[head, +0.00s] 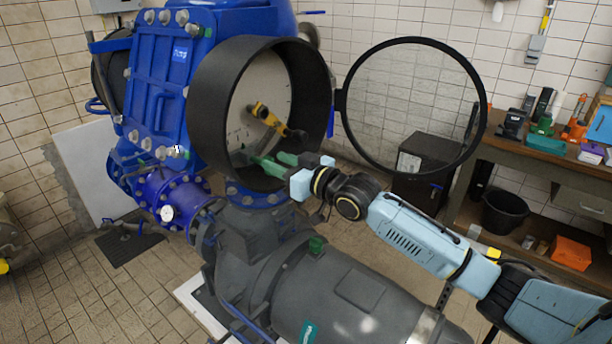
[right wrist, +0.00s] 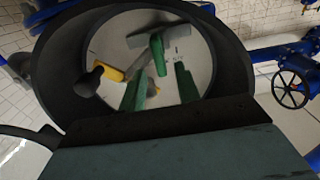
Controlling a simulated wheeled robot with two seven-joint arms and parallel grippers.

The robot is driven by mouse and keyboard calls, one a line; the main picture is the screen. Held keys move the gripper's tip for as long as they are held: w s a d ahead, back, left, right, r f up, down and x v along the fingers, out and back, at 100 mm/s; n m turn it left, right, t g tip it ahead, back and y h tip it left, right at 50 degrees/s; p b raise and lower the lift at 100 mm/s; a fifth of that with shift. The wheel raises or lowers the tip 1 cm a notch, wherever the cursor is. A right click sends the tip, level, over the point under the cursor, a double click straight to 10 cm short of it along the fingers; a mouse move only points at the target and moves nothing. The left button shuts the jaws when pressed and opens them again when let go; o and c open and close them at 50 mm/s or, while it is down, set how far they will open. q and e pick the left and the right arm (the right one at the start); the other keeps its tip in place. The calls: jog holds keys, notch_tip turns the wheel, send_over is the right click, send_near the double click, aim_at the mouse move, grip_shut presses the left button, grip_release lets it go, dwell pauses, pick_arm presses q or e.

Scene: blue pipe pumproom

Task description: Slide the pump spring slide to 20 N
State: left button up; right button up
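A black round housing (head: 215,105) on the blue pump has its glass cover swung open. Inside, in front of a pale dial face (head: 245,105), is a yellow part with black ends (head: 266,115). In the right wrist view I see the yellow part (right wrist: 111,74) beside a dark knob, a grey bar (right wrist: 160,32) and a short green piece (right wrist: 158,55). I cannot tell which part is the slide, and the scale is too small to read. My right gripper (head: 272,162) reaches into the lower housing; its green fingers (right wrist: 160,90) stand apart, below the green piece. My left gripper is not in view.
The round glass cover (head: 415,105) hangs open just right of the housing, above my right arm. A grey motor casing (head: 350,300) lies below. A workbench (head: 540,155) with tools and a black bucket (head: 503,212) stand at the right.

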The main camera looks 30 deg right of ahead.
jog(key=b+v, duration=0.1)
jog(key=v, duration=0.7)
jog(key=shift+s, duration=0.2)
jog(key=s+d+f+m+g+h+b, duration=0.1)
jog(key=d+f+m+g+h+b, duration=0.2)
jog(key=f, duration=1.4)
jog(key=s+d+f+m+g+h+b, duration=0.1)
jog(key=d+f+h, duration=0.3)
jog(key=f, duration=1.2)
jog(key=s+d+f+g+b, duration=0.1)
jog(key=s+f, duration=0.3)
jog(key=f, duration=0.4)
jog(key=s+f+g+b, duration=0.15)
jog(key=s+f, duration=0.25)
jog(key=f, duration=0.4)
jog(key=s+a+f+g+b, duration=0.2)
jog(key=s+a+f+g, duration=0.15)
jog(key=s+f, duration=1.25)
jog(key=s+a+f+g, duration=0.1)
jog(key=s+a+f, duration=0.1)
jog(key=s, duration=0.5)
jog(key=s+a+f+n+g+b, duration=0.1)
jog(key=s+a+f+g, duration=0.1)
jog(key=s+f, duration=0.3)
jog(key=s+a+f+g+b, duration=0.1)
jog(key=s+a+f+g, duration=0.1)
jog(key=s, duration=0.9)
jog(key=shift+s+a+f+n, duration=0.25)
jog(key=shift+a+f+n, duration=0.05)
jog(key=shift+a+f, duration=0.3)
